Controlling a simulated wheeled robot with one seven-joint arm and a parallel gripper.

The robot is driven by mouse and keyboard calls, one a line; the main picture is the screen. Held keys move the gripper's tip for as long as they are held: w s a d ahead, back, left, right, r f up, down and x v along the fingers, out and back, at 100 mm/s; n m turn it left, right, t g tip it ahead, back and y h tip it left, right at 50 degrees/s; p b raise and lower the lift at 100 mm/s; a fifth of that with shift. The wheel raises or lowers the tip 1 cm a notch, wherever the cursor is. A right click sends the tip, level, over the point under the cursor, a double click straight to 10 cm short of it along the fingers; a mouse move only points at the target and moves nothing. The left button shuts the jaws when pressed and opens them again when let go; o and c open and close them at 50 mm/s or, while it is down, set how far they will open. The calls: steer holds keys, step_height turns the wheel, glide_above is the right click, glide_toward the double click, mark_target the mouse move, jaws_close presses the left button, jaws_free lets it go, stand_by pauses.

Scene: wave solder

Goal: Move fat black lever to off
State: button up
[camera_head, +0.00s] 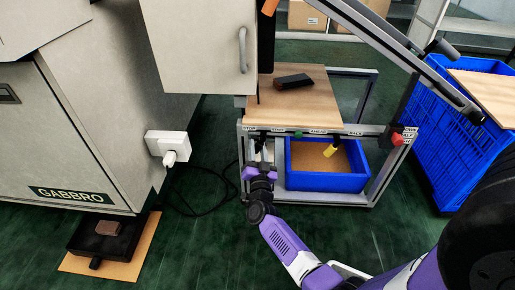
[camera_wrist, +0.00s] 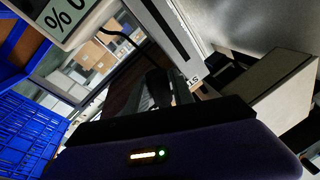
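My gripper (camera_head: 259,152) is at the front rail (camera_head: 365,131) of the wooden-topped stand, near its left end, with its tip close under the labels. A dark shape at the rail there may be the fat black lever, but the gripper largely hides it. In the wrist view, a thick dark rounded piece (camera_wrist: 157,82) stands just beyond the gripper body, beside a white label strip (camera_wrist: 183,62) with partly visible letters. I cannot tell whether the fingers touch or enclose it, nor read the lever's position.
A green knob (camera_head: 298,134), a yellow handle (camera_head: 331,149) and a red knob (camera_head: 397,139) are along the rail. A blue bin (camera_head: 325,183) sits below. The grey machine's door (camera_head: 200,45) is left above. A black block (camera_head: 293,81) lies on the wooden top (camera_head: 312,106).

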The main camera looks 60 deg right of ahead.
steer(key=shift+o, duration=1.4)
steer(key=p+v, duration=0.2)
steer(key=v, duration=0.5)
steer(key=shift+s+a+p, duration=0.25)
steer(key=shift+a+p, duration=0.05)
steer(key=shift+p, duration=0.1)
